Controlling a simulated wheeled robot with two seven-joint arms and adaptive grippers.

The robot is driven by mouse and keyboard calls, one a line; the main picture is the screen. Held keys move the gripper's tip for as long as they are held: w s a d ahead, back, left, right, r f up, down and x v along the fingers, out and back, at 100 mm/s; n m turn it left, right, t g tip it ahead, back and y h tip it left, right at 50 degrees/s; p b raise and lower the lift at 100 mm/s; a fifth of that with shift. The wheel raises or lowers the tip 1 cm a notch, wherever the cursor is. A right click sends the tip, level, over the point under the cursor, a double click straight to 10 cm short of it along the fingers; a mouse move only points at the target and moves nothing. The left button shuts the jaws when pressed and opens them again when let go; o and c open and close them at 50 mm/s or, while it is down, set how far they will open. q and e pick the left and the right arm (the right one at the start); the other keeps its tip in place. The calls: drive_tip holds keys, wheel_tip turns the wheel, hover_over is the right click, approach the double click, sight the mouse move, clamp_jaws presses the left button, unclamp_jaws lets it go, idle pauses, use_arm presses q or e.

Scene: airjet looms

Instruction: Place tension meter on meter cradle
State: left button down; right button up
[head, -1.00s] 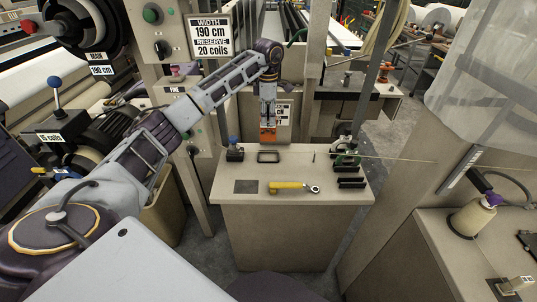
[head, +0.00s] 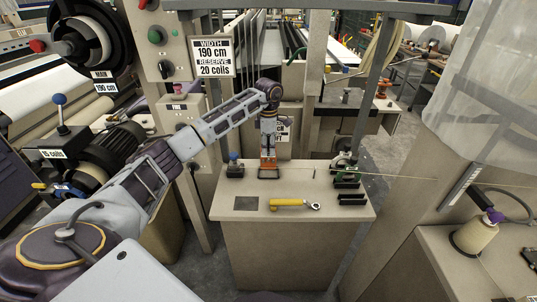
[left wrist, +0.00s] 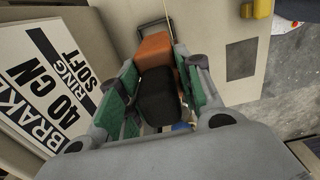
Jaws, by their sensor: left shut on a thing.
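The tension meter, orange with a black part, shows at the back of the bench in the head view (head: 268,172) and between the fingers in the left wrist view (left wrist: 155,48). My left gripper (head: 268,148) points down and is shut on it; green finger pads flank it in the left wrist view (left wrist: 160,95). The meter cradle, a small dark rectangular frame on the bench, is mostly hidden behind the meter; its edge shows in the left wrist view (left wrist: 152,25). The meter is at the cradle; I cannot tell whether it rests in it. My right gripper is not in view.
On the beige bench (head: 290,240) lie a yellow-handled wrench (head: 290,204) and a dark flat pad (head: 246,203). A blue-topped device (head: 234,167) stands left of the meter. Black holders (head: 350,190) are at the right. A sign post stands behind the gripper.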

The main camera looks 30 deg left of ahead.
use_arm(q)
drive_tip(key=shift+f, duration=1.95)
drive_tip(key=c, duration=1.3)
unclamp_jaws()
drive_tip(key=shift+c, duration=0.2)
drive_tip(key=o, duration=0.4)
drive_tip(key=shift+r, duration=0.65)
wheel_tip(320, 180, up, 5)
drive_tip(key=shift+r, duration=0.15)
wheel_tip(320, 180, up, 4)
drive_tip(key=shift+b, duration=0.3)
drive_tip(key=shift+r, duration=0.8)
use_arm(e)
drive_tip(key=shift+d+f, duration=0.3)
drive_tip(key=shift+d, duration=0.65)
